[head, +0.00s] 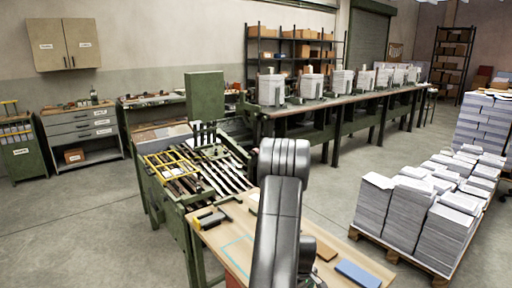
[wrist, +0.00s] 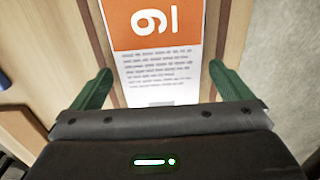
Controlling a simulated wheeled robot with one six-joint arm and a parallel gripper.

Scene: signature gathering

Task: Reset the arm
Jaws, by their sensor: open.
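My gripper (wrist: 160,72) shows in the wrist view with its two green fingers spread apart and nothing between them. Beyond the fingers lies a printed sheet (wrist: 155,60) with an orange band, a large white numeral that appears rotated, and lines of text. The sheet lies between strips on a wooden surface (wrist: 50,50), and I cannot judge its distance from the fingers. In the head view my dark arm rises in the middle front, over the wooden bench; my gripper's fingers are hidden there.
A green gathering machine (head: 190,215) with metal rails stands left of my arm. A wooden bench top (head: 225,240) in front carries a yellow-and-black tool (head: 211,219) and a blue pad (head: 357,273). Paper stacks (head: 405,205) stand on a pallet at right. Open floor (head: 70,230) lies at left.

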